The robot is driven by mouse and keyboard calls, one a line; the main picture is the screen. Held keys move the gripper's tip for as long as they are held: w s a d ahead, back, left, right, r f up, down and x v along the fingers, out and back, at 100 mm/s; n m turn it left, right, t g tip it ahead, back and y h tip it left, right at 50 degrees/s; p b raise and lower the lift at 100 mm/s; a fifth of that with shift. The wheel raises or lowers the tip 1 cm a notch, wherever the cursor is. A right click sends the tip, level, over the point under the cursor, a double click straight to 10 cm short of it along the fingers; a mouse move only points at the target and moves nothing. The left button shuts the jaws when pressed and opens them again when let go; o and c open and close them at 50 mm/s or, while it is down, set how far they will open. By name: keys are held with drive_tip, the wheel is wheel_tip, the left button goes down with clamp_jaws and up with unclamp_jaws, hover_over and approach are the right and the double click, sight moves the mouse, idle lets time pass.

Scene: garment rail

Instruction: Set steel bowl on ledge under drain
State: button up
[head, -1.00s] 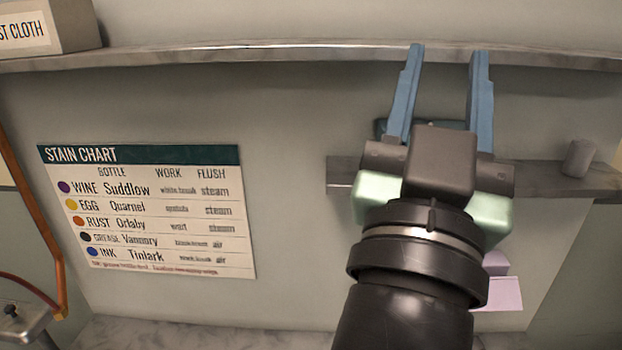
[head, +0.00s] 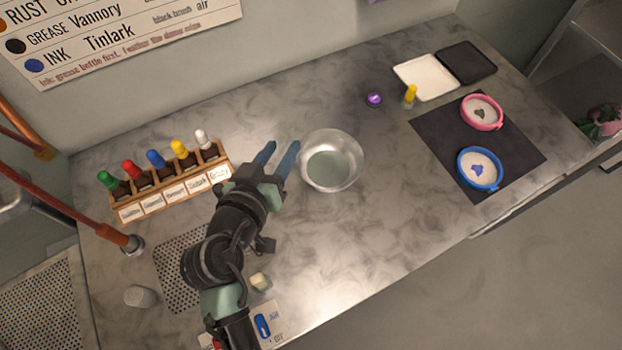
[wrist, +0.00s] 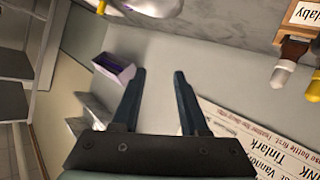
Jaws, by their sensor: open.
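The steel bowl (head: 347,177) stands upright on the marbled counter, right of the bottle rack; it looks empty. Part of a shiny round thing, likely the same bowl (wrist: 150,6), shows at the top edge of the wrist view. My gripper (head: 283,148) is open and empty, its blue fingers close left of the bowl in the head view; their height above the counter is hard to judge. In the wrist view the fingers (wrist: 160,73) are apart with nothing between them. A perforated plate (head: 172,262), perhaps a drain, lies partly behind my arm. I cannot identify the ledge.
A wooden rack (head: 178,196) of colour-capped bottles stands left of my gripper. A dark mat (head: 432,138) with pink and blue hoops, a white tray (head: 428,77) and a yellow-capped bottle (head: 410,96) are at right. Counter right of the bowl is clear.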

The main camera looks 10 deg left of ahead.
wheel_tip(320, 180, down, 9)
drive_tip(key=shift+d+f, duration=0.1)
drive_tip(key=shift+f, duration=0.05)
drive_tip(key=shift+w+d, duration=0.1)
drive_tip(key=shift+w, duration=0.45)
drive_tip(key=shift+x, duration=3.05)
clamp_jaws()
